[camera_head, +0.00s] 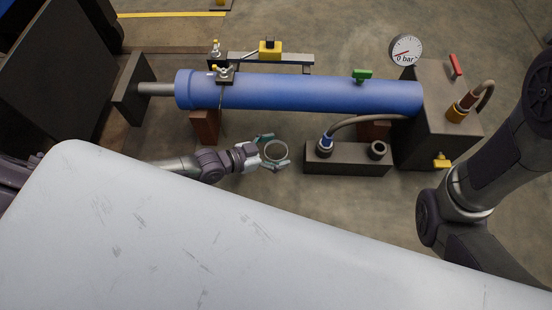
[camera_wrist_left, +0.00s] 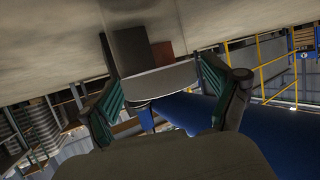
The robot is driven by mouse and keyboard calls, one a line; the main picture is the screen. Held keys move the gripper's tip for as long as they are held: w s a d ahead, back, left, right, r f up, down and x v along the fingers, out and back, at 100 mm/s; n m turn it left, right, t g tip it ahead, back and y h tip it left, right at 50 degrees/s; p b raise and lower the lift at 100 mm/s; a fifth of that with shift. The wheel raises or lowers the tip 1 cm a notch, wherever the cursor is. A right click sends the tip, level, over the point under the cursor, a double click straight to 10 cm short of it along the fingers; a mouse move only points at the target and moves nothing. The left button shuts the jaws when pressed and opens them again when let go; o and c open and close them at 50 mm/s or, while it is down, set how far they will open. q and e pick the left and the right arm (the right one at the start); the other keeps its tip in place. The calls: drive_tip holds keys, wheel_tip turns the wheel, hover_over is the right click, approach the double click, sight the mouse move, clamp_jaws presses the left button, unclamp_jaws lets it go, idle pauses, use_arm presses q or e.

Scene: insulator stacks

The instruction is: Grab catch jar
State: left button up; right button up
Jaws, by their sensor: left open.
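The catch jar (camera_head: 277,151), a round open-topped vessel with a pale rim, is seen from above in the head view, below the blue cylinder. My left gripper (camera_head: 271,151) is open, with one teal finger at the jar's upper side and one at its lower side. In the left wrist view the pale jar (camera_wrist_left: 158,81) is between the spread fingers of the left gripper (camera_wrist_left: 163,84). Whether the fingers touch the jar I cannot tell. My right arm shows at the right, but its gripper is out of view.
A long blue cylinder (camera_head: 310,94) lies behind the jar on brown supports. A dark block with ports (camera_head: 347,160) stands to the jar's right, with a hose from it. A gauge (camera_head: 405,49) reads 0 bar. Bare floor lies around the jar.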

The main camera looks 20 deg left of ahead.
use_arm(q)
drive_tip(key=c, duration=1.2)
drive_tip(key=shift+c, duration=0.5)
drive_tip(key=shift+r, duration=0.15)
